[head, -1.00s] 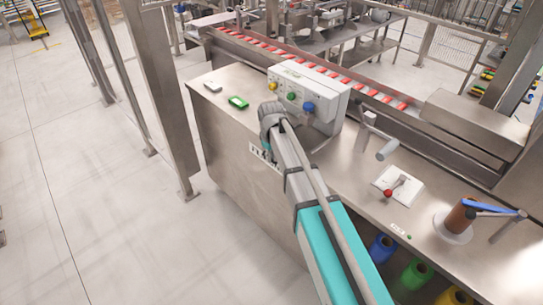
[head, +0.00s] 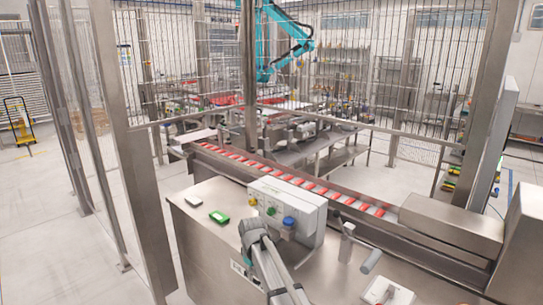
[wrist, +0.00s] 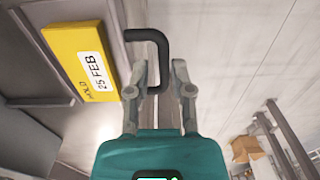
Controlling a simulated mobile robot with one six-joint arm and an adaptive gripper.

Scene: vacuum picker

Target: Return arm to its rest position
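My arm reaches over the front edge of the steel bench (head: 180,235), beside the control box (head: 290,213). My gripper is hidden behind the arm in the head view. In the wrist view my gripper (wrist: 159,66) has its two fingers apart, with a clear gap. A dark bent handle (wrist: 152,35) shows at the fingertips, one leg in line with the gap. I cannot tell if a finger touches it. A yellow sign (wrist: 75,57) reading "HOLD 25 FEB" is left of the fingers.
A green-framed device (head: 219,217) and a grey item (head: 193,201) lie on the bench top. A conveyor (head: 270,170) with red and white items runs behind. A steel post (head: 125,150) and mesh fencing stand left and behind. Floor left of the bench is clear.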

